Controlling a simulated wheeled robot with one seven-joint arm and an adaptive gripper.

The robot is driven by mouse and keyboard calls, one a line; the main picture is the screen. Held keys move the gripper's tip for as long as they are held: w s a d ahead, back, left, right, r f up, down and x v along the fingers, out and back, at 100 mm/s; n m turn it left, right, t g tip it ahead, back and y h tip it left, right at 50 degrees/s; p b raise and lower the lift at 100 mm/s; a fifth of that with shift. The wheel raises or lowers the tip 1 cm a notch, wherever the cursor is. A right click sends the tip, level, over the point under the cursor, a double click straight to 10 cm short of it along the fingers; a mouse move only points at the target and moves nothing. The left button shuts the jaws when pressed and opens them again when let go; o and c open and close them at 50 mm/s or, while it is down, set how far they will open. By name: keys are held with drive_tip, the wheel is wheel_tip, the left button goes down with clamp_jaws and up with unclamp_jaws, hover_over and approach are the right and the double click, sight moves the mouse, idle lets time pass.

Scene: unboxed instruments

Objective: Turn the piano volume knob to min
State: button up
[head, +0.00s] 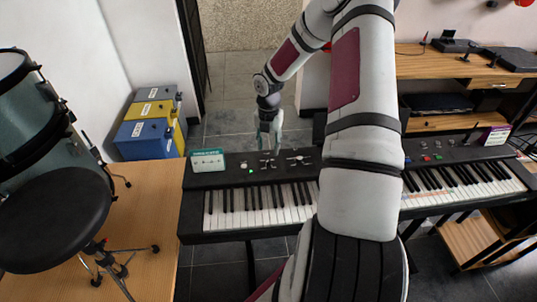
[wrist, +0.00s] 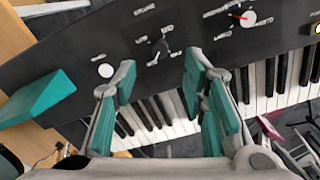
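The piano is a long black keyboard (head: 225,178) in the head view, and its panel also fills the upper wrist view (wrist: 85,35). In the wrist view the panel carries a dark pronged knob (wrist: 158,46), a round white knob (wrist: 106,70) to its left and a white dial with a red pointer (wrist: 246,18) to its right. White labels surround them, too small to read, so I cannot tell which is volume. My gripper (wrist: 160,64) is open and empty, its teal-padded fingers on either side below the dark knob. In the head view my gripper (head: 268,137) is over the panel's back edge.
A teal box (head: 207,160) sits on the panel's left end and also shows in the wrist view (wrist: 38,97). Drums with a black seat (head: 50,220) stand left. Blue and yellow boxes (head: 145,140) are behind. A wooden desk (head: 440,66) stands back right.

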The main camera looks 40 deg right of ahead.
drive_tip(key=shift+r, duration=2.65)
